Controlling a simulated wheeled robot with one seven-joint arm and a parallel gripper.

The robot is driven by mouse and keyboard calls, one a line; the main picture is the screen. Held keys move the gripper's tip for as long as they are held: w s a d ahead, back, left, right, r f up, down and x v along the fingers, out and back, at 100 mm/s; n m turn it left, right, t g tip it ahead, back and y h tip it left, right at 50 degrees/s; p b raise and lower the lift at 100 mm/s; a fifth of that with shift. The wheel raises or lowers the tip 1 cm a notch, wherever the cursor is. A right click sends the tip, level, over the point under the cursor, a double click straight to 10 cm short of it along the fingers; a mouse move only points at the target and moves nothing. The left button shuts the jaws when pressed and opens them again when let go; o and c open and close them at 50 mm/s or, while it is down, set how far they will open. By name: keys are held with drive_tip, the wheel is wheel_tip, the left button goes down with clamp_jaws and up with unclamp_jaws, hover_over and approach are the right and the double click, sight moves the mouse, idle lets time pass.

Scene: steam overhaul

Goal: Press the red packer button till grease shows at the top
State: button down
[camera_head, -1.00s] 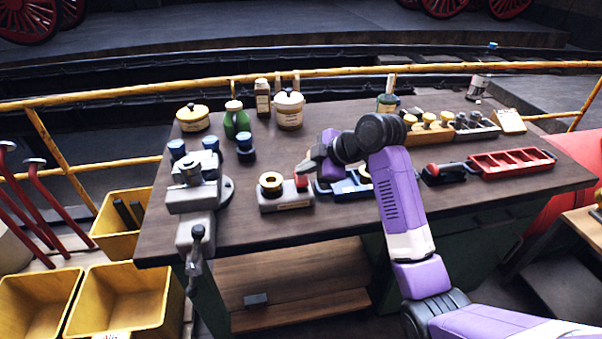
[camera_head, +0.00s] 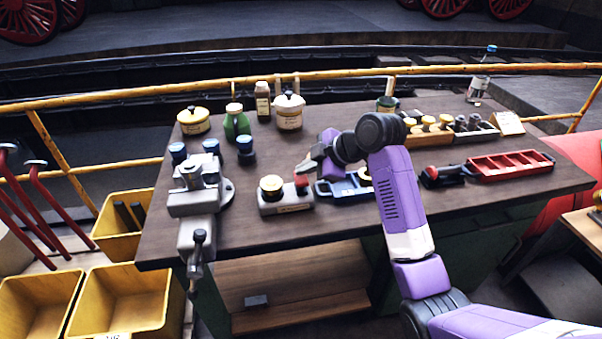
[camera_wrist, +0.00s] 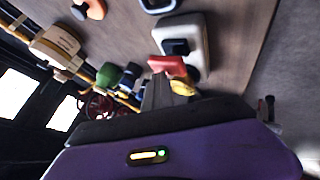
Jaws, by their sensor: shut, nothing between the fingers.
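The grease packer (camera_head: 287,206) is a grey block near the front of the bench, right of the vise. Its round brass cup (camera_head: 270,188) shows a yellow fill at the top. The red button (camera_head: 301,182) is on its right end. My gripper (camera_head: 305,168) is shut and empty, pointing down-left with its tips just above the button; I cannot tell if they touch. In the wrist view the red button (camera_wrist: 168,66) lies right at the tips of my gripper (camera_wrist: 158,88), and a yellow patch shows beside them, partly hidden.
The grey vise (camera_head: 195,200) stands to the left. Blue-topped pots, a green bottle (camera_head: 236,122) and a lidded pot (camera_head: 289,112) stand behind. A blue tray (camera_head: 343,190) lies close right, partly under my arm. A red tray (camera_head: 510,163) is further right. Bare bench lies in front.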

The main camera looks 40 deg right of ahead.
sight(304, 178)
drive_tip(key=shift+r+p, duration=0.35)
drive_tip(key=shift+r, duration=0.3)
drive_tip(key=shift+r, duration=0.1)
wheel_tip(304, 178, up, 5)
drive_tip(key=p, duration=0.4)
idle(0.9)
